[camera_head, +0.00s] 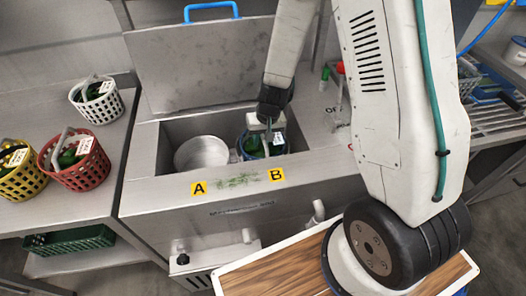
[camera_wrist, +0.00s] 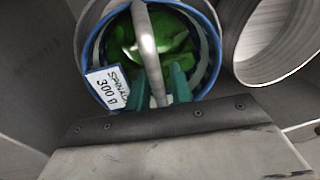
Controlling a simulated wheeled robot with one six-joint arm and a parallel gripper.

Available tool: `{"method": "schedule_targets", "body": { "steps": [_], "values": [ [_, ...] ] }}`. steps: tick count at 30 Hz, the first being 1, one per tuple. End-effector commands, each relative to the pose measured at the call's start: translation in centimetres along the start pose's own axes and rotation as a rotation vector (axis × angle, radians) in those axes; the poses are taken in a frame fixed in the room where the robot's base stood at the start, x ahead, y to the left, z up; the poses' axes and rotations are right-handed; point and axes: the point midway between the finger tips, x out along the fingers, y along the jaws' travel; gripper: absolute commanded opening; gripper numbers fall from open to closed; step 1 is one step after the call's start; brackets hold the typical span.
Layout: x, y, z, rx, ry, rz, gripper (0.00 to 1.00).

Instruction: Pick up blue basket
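The blue-rimmed basket (camera_head: 251,153) stands in the right part of the sink, behind the letter B, with leafy greens and a white label in it. In the wrist view the blue basket (camera_wrist: 88,50) shows its rim, a grey arched handle and a label reading "SPINACH 300". My gripper (camera_head: 265,128) points down over the basket. In the wrist view my gripper's (camera_wrist: 160,85) green fingers lie on either side of the handle. I cannot tell whether they press on it. The basket's lower part is hidden.
A round metal pot (camera_head: 202,152) stands left of the basket in the sink, close to it. The raised lid (camera_head: 200,65) with a blue handle stands behind. White (camera_head: 98,101), red (camera_head: 82,168) and yellow (camera_head: 22,180) baskets are on the left counter. A green crate (camera_head: 70,241) sits below.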

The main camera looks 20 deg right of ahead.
Motion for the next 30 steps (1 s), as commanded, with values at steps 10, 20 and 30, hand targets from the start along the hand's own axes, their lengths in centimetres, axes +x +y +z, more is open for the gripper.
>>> {"method": "schedule_targets", "body": {
  "steps": [10, 20, 30],
  "values": [
    [-0.03, 0.01, 0.01, 0.000, 0.000, 0.000, 0.00],
    [-0.04, 0.01, 0.00, 0.000, 0.000, 0.000, 0.00],
    [-0.05, 0.01, -0.02, 0.000, 0.000, 0.000, 0.00]
  ]
}}
